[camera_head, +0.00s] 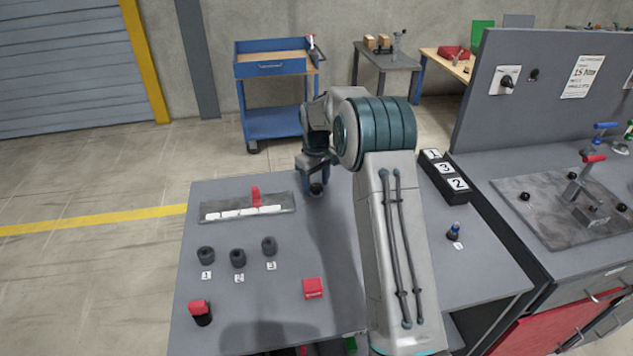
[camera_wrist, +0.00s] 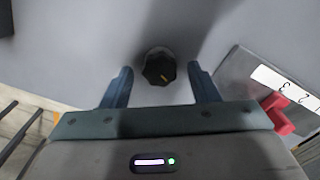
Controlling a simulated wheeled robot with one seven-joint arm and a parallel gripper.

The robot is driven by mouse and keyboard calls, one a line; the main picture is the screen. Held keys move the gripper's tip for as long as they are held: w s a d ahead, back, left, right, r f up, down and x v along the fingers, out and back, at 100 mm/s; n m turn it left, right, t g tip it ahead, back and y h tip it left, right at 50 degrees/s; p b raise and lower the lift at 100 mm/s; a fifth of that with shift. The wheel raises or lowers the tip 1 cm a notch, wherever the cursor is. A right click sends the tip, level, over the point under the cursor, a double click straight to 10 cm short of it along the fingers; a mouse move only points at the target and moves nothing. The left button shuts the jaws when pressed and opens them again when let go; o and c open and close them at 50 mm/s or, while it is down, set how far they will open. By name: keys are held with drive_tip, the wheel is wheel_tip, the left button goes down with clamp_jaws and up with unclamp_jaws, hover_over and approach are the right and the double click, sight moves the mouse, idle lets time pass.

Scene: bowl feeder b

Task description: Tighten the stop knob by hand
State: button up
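A black round knob with an orange-yellow pointer mark (camera_wrist: 159,67) shows in the wrist view, on the grey table top just ahead of my gripper. My gripper (camera_wrist: 160,72) is open, with one blue finger on each side of the knob and a clear gap to both. Whether the fingertips are down at the knob's height I cannot tell. In the head view my gripper (camera_head: 316,186) points down near the table's back edge, and the dark knob (camera_head: 316,189) shows at its fingers. No writing naming the knob is readable.
A metal scale plate (camera_head: 215,210) with a red pointer (camera_head: 256,197) lies left of my gripper. Several dark cylinders, including one numbered 1 (camera_head: 206,256), stand nearer. A red block (camera_head: 313,288) and a red-topped black piece (camera_head: 201,312) lie in front. A black numbered box (camera_head: 445,178) stands right.

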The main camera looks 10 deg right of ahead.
sight(316, 186)
wheel_tip(316, 186, up, 14)
drive_tip(key=b, duration=0.1)
idle(0.5)
drive_tip(key=shift+f, duration=0.1)
